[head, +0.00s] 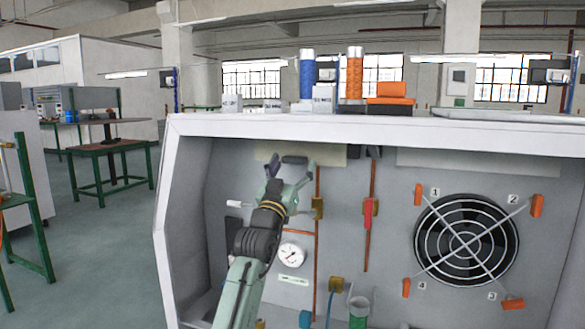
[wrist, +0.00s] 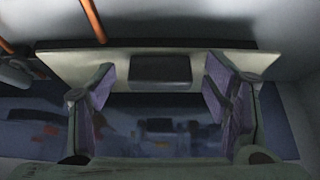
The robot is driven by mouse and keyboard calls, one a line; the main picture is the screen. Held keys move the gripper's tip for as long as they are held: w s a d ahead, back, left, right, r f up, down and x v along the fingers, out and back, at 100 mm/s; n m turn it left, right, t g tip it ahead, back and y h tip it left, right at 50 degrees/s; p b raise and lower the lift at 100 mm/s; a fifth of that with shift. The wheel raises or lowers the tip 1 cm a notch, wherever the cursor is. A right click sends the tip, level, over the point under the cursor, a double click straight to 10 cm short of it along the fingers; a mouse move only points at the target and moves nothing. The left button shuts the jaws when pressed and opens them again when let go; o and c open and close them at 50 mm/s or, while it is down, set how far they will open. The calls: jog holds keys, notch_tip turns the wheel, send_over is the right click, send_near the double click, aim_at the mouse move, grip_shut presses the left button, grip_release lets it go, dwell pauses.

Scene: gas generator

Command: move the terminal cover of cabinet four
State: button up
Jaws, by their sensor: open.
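A beige plate (head: 330,155) lies high on the cabinet's back panel, under the top edge. It looks like the terminal cover, though I see no label for cabinet four. The plate also shows in the wrist view (wrist: 225,60), with a dark block-shaped handle (wrist: 160,69) at its middle. My gripper (head: 290,168) is open and raised to the plate. In the wrist view its two purple-padded fingers (wrist: 160,90) stand on either side of the handle, with a gap at each side. Part of the plate is hidden behind the fingers.
A round fan (head: 466,240) with numbered orange clips is at the right. A gauge (head: 291,255), copper pipes (head: 317,240) and a red valve handle (head: 368,214) are near my arm. Blue and orange cylinders (head: 354,75) stand on the cabinet top (head: 230,125).

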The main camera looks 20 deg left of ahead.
jog(key=shift+s, duration=0.1)
jog(key=v, duration=1.2)
jog(key=shift+r, duration=0.1)
